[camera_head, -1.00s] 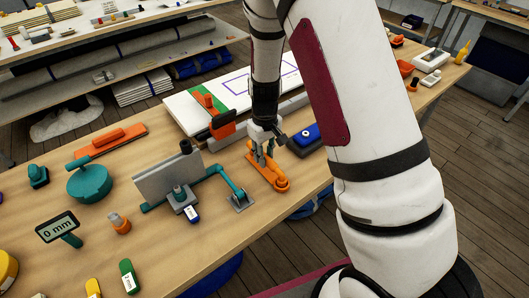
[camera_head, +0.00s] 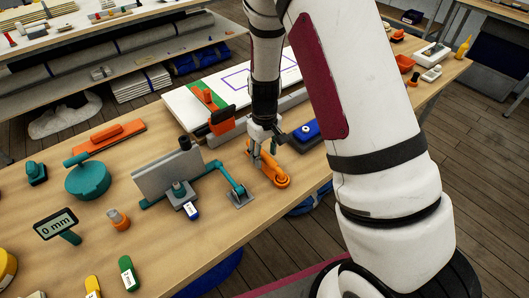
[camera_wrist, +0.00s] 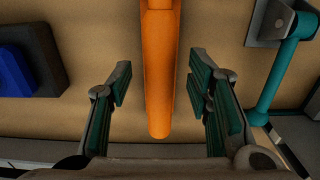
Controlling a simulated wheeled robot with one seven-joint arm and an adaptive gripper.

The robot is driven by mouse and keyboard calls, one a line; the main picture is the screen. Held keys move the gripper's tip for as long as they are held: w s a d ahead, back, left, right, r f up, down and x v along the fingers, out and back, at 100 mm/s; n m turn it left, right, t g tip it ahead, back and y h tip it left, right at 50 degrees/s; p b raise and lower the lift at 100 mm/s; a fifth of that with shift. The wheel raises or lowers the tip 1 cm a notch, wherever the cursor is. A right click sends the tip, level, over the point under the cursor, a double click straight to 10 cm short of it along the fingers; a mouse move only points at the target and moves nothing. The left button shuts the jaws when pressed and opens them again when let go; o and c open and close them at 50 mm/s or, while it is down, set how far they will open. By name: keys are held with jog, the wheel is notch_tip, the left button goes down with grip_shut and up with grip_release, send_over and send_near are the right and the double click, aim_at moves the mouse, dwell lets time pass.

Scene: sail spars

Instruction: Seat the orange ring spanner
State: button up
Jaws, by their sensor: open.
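The orange ring spanner (camera_head: 274,173) lies on the wooden workbench, just right of the teal lever arm. In the wrist view its straight orange handle (camera_wrist: 159,80) runs down the middle of the picture. My gripper (camera_head: 261,163) is low over the spanner's far end. In the wrist view my gripper (camera_wrist: 158,85) is open, with one teal-padded finger on each side of the handle and clear gaps between. The ring end shows at the near right in the head view, and is out of the wrist view.
A teal lever arm with a grey base (camera_head: 239,196) stands close left of the spanner. A grey upright plate (camera_head: 168,174) is further left. A blue block on a dark base (camera_head: 304,132) lies to the right. An orange-handled tool (camera_head: 214,112) stands behind. The bench's front right is clear.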

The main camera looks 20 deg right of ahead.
notch_tip(320, 180, up, 12)
dwell(0.5)
dwell(0.3)
notch_tip(320, 180, up, 8)
jog(key=t, duration=0.1)
send_over(265, 154)
jog(key=s, duration=0.3)
jog(key=s+r+m+t+y, duration=0.1)
jog(key=s+r+m+t, duration=0.1)
jog(key=s+r, duration=0.45)
jog(key=s+r+t, duration=0.1)
jog(key=s+r, duration=0.2)
jog(key=s, duration=0.3)
jog(key=s+r+m+t+h, duration=0.1)
jog(key=s+r, duration=0.3)
jog(key=s, duration=0.3)
jog(key=shift+s+r+m+t, duration=0.15)
jog(key=shift+s+m+t, duration=0.05)
jog(key=shift+m+t, duration=0.1)
